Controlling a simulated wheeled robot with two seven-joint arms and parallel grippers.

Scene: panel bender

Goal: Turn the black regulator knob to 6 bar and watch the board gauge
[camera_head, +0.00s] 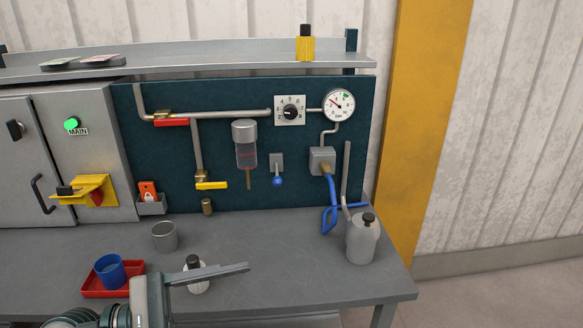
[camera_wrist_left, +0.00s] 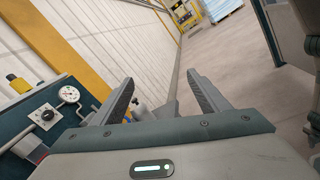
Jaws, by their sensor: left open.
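The black regulator knob (camera_head: 291,112) sits on a square, numbered plate on the dark board, and it also shows in the left wrist view (camera_wrist_left: 47,115). The needle's reading is too small to tell. My left gripper (camera_head: 246,268) is low over the bench, well below the knob and apart from it. In the left wrist view its two fingers (camera_wrist_left: 160,88) are spread with nothing gripped. My right gripper is not in view.
The bench (camera_head: 290,250) holds a grey can (camera_head: 362,242), a grey cup (camera_head: 164,236), a red tray (camera_head: 93,285) with a blue cup (camera_head: 109,270), and a black-capped bottle (camera_head: 196,284) beside my left gripper. Red and yellow valve handles, a filter bowl (camera_head: 246,145) and a blue hose (camera_head: 329,205) crowd the board.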

